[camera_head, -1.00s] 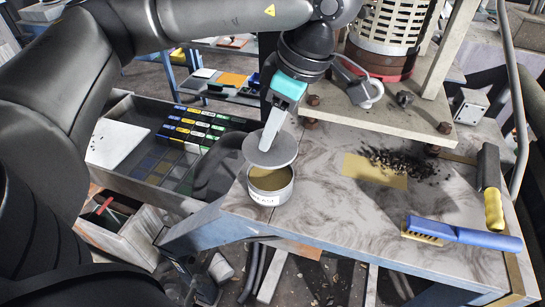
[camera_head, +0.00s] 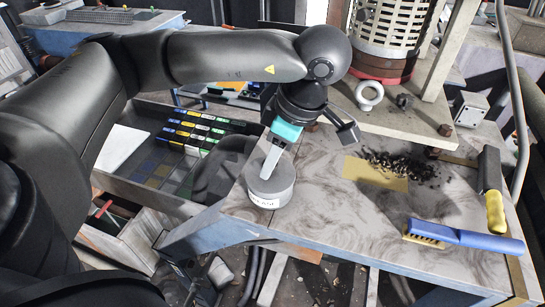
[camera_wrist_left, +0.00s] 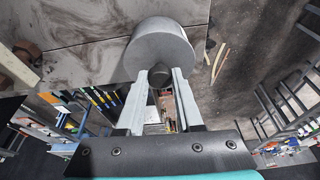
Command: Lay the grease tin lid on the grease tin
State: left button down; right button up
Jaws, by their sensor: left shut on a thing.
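The grey grease tin lid (camera_head: 284,179) sits over the mouth of the grease tin (camera_head: 271,200), a short round can with a white label, near the table's left corner. The lid looks level and seems to touch the rim; no gap shows. My left gripper (camera_head: 267,174) comes down from above and is shut on the lid. In the left wrist view the lid (camera_wrist_left: 162,48) is a grey disc, and the fingers (camera_wrist_left: 159,78) close on its small dark knob. The tin's contents are hidden under the lid. My right gripper is not in view.
A yellow card (camera_head: 375,174) with dark grains lies to the right on the marbled table (camera_head: 320,215). A blue brush (camera_head: 463,237) and a yellow-handled tool (camera_head: 493,195) lie farther right. A drawer with coloured labels (camera_head: 150,165) is left.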

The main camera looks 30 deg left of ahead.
pick_arm(q)
jog(key=c, duration=0.6)
grip_release()
jog(key=shift+o, duration=0.2)
jog(key=shift+r, duration=0.15)
jog(key=v, duration=1.2)
jog(key=shift+p, duration=0.35)
